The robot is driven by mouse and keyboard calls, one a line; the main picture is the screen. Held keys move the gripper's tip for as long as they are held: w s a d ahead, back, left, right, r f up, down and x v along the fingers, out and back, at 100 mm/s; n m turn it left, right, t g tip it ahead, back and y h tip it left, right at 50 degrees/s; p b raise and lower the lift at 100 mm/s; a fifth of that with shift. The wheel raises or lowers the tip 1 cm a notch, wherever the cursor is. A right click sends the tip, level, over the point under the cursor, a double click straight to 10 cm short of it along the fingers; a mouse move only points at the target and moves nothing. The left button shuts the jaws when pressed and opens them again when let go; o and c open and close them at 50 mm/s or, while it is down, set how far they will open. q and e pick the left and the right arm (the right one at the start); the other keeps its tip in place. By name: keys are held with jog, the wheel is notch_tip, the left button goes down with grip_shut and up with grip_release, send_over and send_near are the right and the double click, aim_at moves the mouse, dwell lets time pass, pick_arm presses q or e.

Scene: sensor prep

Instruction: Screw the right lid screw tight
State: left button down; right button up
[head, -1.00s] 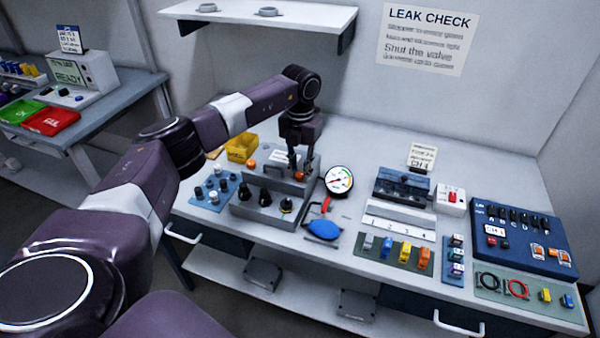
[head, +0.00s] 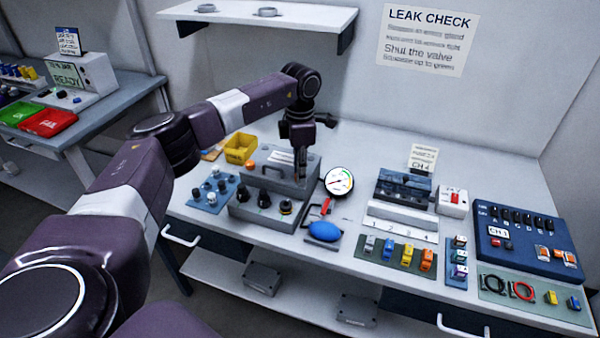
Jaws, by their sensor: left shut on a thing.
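The grey box with a lid (head: 272,170) stands at the back left of the bench. An orange lid screw (head: 249,164) shows at the left end of the lid. My left gripper (head: 300,174) points straight down at the right end of the lid. It is seen edge-on and is shut on the right lid screw, which its fingers hide. I cannot see how far that screw is seated. My right gripper is not in view.
In front of the lid is a grey block with black knobs (head: 264,199). A round gauge (head: 338,181) and a blue bulb (head: 323,231) stand to the right. A yellow bin (head: 240,147) is behind left.

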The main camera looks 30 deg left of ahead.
pick_arm(q)
jog(key=m, duration=0.5)
jog(key=shift+m+b, duration=0.3)
jog(key=shift+b, duration=0.1)
jog(key=m, duration=0.5)
jog(key=shift+m, duration=0.3)
jog(key=c, duration=1.7)
grip_release()
jog(key=shift+c, duration=0.2)
notch_tip(320, 180, up, 12)
